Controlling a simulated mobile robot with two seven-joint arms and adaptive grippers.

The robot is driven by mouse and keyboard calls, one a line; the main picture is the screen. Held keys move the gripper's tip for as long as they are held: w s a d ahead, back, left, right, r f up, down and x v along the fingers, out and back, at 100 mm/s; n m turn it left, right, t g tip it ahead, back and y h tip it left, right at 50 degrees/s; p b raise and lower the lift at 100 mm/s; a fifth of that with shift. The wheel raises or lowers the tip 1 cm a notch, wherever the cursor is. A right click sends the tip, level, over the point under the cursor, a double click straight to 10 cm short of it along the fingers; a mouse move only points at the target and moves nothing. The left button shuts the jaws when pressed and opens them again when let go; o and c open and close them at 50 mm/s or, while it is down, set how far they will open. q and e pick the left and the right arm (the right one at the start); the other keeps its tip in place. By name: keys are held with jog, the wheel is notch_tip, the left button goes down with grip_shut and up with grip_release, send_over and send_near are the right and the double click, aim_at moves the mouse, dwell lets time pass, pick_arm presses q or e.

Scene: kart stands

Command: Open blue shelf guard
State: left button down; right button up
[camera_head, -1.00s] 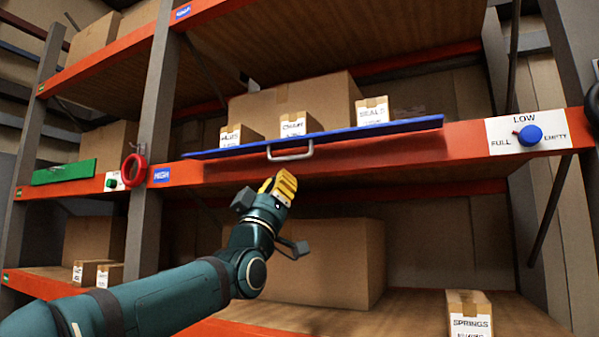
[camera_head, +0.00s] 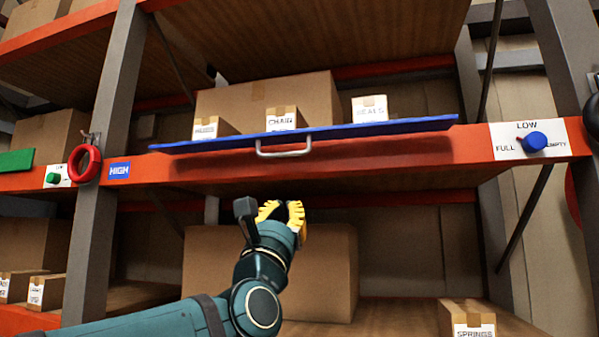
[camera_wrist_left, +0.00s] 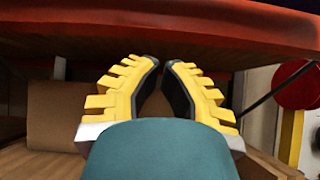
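The blue shelf guard (camera_head: 360,131) is a long, thin blue panel along the front edge of the middle shelf, in front of several boxes. A pale metal handle (camera_head: 284,149) hangs from its front edge. My left gripper (camera_head: 282,208) is below the handle, apart from it, with its yellow fingers pointing up. In the left wrist view the fingers (camera_wrist_left: 161,72) are parted with nothing between them, below an orange shelf beam; the handle does not show there. My right gripper is not in view.
A blue knob (camera_head: 534,142) sits on a FULL/EMPTY plate at the right of the orange beam. A red ring (camera_head: 85,165) hangs on the left post. A large box (camera_head: 330,270) stands on the shelf behind my arm, a SPRINGS box (camera_head: 472,318) lower right.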

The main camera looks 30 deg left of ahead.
aim_at(301, 175)
pick_arm(q)
jog(key=shift+n, duration=0.3)
jog(key=p+x, duration=0.3)
jog(key=x, duration=0.7)
jog(key=shift+w+d, duration=0.1)
jog(key=s, duration=0.1)
jog(key=s+r, duration=0.1)
jog(key=s, duration=0.1)
jog(key=shift+d+r+p, duration=0.25)
jog(key=shift+d+p, duration=0.05)
jog(key=shift+s+d+r, duration=0.1)
jog(key=shift+s+r, duration=0.05)
jog(key=shift+s, duration=0.1)
jog(key=shift+s, duration=0.1)
